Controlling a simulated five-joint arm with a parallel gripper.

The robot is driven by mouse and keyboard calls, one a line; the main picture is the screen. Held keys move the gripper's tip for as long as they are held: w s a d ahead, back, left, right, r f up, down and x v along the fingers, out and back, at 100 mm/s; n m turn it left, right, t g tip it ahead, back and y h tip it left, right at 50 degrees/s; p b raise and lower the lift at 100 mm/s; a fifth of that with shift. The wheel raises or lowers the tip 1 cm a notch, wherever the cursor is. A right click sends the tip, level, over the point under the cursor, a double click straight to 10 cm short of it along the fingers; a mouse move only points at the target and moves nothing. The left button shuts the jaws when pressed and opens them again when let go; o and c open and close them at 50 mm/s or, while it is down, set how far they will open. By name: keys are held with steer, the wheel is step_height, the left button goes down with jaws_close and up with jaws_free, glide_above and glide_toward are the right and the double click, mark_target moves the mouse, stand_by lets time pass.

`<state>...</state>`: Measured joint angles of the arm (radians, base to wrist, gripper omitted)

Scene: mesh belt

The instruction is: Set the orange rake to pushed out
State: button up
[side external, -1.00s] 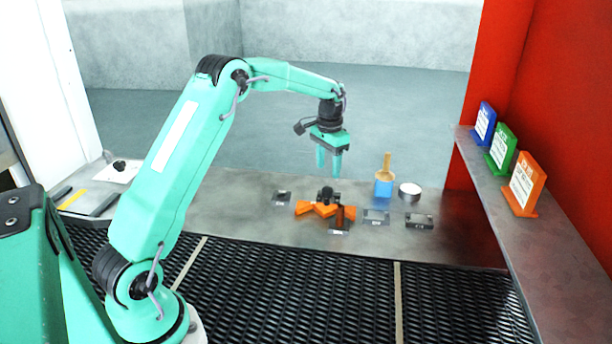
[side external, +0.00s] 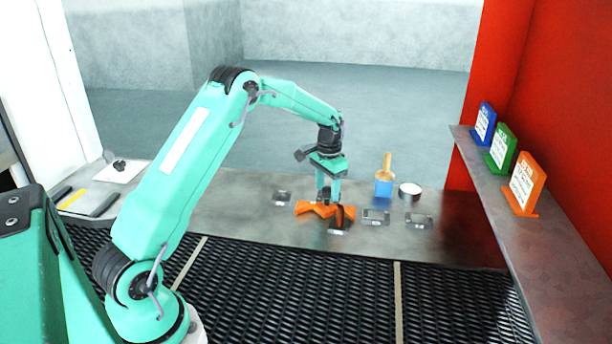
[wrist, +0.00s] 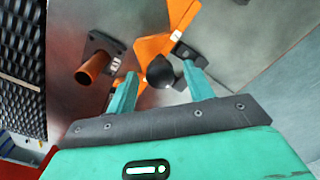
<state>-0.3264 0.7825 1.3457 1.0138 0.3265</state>
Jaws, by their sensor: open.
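The orange rake (side external: 309,208) lies low on the grey metal counter, with orange arms spreading to the sides. In the wrist view the rake (wrist: 152,48) shows as an orange bar with a black round knob (wrist: 160,72). My gripper (side external: 327,200) is open and pointed down over the rake. In the wrist view my gripper (wrist: 160,70) has a finger on each side of the knob, with small gaps visible. The fingers partly hide the knob in the side view.
An orange-brown post (wrist: 96,67) on a dark plate stands close beside the rake. Small dark labelled plates (side external: 376,217) lie around. A blue wood-handled brush (side external: 384,187) and a round tin (side external: 410,191) stand to the right. Black mesh belt (side external: 300,293) runs in front.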

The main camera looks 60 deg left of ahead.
steer(key=shift+c, duration=0.2)
jaws_close()
steer(key=shift+s+d+r, duration=0.1)
steer(key=shift+d, duration=0.05)
steer(key=s+d, duration=1.3)
steer(key=shift+s+d, duration=0.25)
steer(key=shift+d, duration=0.05)
steer(key=shift+o, duration=0.2)
jaws_free()
steer(key=shift+r, duration=0.1)
